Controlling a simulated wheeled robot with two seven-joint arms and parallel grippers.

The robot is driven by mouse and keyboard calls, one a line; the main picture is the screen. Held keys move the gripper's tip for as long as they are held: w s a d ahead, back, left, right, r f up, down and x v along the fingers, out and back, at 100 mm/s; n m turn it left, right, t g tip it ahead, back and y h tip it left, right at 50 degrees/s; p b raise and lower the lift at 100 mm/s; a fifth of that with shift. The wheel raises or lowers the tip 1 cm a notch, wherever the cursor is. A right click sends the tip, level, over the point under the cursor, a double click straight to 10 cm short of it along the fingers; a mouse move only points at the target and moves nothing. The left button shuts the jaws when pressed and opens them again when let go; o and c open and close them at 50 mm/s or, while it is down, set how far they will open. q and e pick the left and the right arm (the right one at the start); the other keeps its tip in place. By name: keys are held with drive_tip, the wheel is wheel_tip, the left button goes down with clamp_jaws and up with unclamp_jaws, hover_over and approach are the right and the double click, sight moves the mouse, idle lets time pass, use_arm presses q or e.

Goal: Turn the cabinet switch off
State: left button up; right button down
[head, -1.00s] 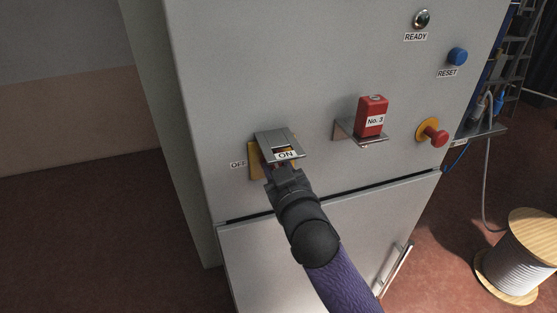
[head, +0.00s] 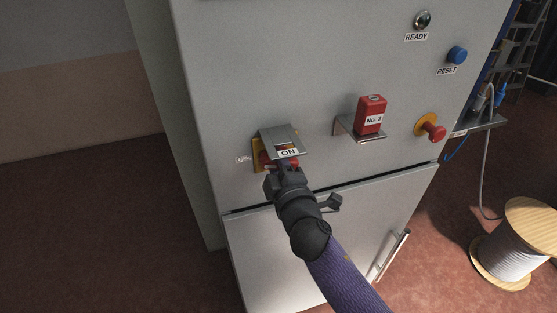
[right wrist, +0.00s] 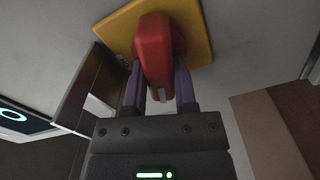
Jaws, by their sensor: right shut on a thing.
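The cabinet switch has a red handle (right wrist: 158,55) on a yellow plate (right wrist: 203,30). In the head view, red shows on both sides of my fingertips, and a strip of the yellow plate (head: 257,153) shows at the left. A grey metal hood (head: 281,135) with an "ON" label covers the top of the switch. An "OFF" label (head: 243,160) is left of it, hard to read. My right gripper (right wrist: 160,88) is shut on the red handle, one finger on each side. The handle's exact angle is partly hidden. My left gripper is not in view.
Right of the switch, a red "No. 3" block (head: 370,115) sits on a metal bracket (head: 361,137). Further right are a red knob (head: 435,131) and a blue reset button (head: 457,55). A cable spool (head: 507,245) stands on the floor at right. The floor at left is clear.

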drive_tip(key=shift+n, duration=1.1)
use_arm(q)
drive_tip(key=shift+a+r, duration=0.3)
use_arm(e)
drive_tip(key=shift+f+n, duration=0.1)
drive_tip(key=shift+n, duration=0.5)
use_arm(q)
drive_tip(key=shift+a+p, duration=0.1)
drive_tip(key=shift+p, duration=0.2)
use_arm(e)
drive_tip(key=shift+n, duration=0.3)
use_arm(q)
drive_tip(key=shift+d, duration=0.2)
use_arm(e)
drive_tip(key=shift+c, duration=2)
unclamp_jaws()
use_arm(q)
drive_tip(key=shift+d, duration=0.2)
